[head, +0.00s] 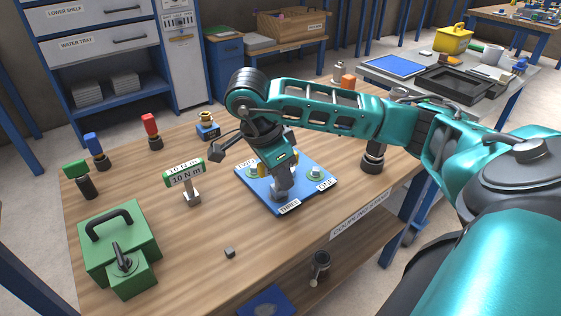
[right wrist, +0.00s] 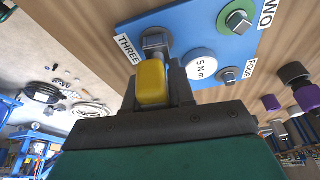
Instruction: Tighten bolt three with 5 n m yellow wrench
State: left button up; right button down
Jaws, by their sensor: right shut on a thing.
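My right gripper (head: 282,190) points down over the blue plate (head: 313,164), at its near corner by the label THREE (head: 289,207). In the right wrist view its dark fingers (right wrist: 158,95) are shut on the yellow wrench (right wrist: 152,83). A grey metal block (right wrist: 155,42) is just beyond the yellow part, beside the THREE label (right wrist: 128,48); I cannot tell whether it is the bolt head or the wrench's socket. My left gripper is not in view.
Green (head: 79,172), blue (head: 95,146) and red (head: 151,131) tools stand at the table's left. A green case (head: 118,249) is at front left. A small grey cube (head: 229,252) lies in front.

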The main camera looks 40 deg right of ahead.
jog(key=shift+s+a+f+m+g+p, duration=0.1)
jog(key=shift+m+g+p, duration=0.4)
jog(key=shift+m, duration=0.7)
jog(key=shift+f+m, duration=0.1)
jog(key=shift+m, duration=0.3)
